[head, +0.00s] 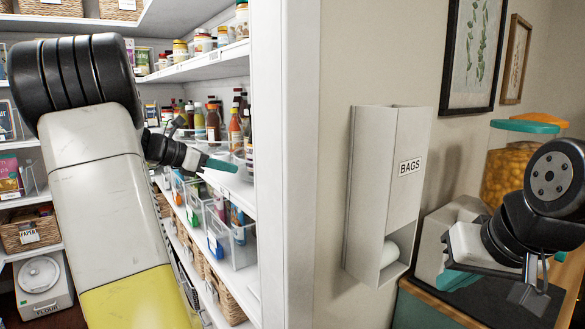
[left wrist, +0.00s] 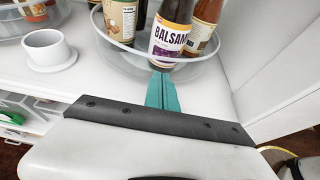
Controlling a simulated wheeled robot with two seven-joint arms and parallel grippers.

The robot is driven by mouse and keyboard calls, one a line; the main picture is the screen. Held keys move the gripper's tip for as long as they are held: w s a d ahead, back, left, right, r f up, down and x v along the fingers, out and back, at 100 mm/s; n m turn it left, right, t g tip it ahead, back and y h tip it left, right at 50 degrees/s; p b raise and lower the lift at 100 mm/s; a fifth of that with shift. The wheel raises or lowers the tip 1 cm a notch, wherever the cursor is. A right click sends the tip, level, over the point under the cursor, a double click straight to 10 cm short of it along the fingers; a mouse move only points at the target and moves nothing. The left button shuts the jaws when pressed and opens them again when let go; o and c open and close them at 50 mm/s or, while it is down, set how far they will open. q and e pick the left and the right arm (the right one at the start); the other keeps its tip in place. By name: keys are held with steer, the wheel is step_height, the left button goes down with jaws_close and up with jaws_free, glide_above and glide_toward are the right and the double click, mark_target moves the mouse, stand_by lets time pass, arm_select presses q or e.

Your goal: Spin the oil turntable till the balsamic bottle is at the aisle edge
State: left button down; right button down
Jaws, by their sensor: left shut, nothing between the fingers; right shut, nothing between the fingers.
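The balsamic bottle (left wrist: 170,38), dark with a white and purple label, stands in the clear round turntable (left wrist: 108,52) in the left wrist view. It is near the turntable's rim, straight beyond my left fingertips. My left gripper (left wrist: 163,82) has teal fingers shut and empty; their tips are at the rim, and I cannot tell whether they touch it. In the head view my left gripper (head: 222,165) reaches to the shelf edge, where the turntable is mostly hidden. My right gripper (head: 468,247) is shut and empty over the counter at right; its fingertips are unclear.
Other bottles share the turntable. A white cup-like holder (left wrist: 48,50) stands left of it. A white upright (head: 284,160) closes the shelf's right side. Clear bins (head: 232,245) sit below. A bag dispenser (head: 380,190) hangs on the wall between my arms.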

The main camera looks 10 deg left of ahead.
arm_select(q)
steer(key=shift+w+d, duration=0.25)
steer(key=shift+w, duration=0.15)
steer(key=shift+w+a, duration=0.1)
steer(key=shift+a, duration=0.05)
steer(key=shift+w+a, duration=0.3)
steer(key=shift+a, duration=0.3)
steer(key=shift+w+a, duration=0.5)
steer(key=shift+w, duration=0.2)
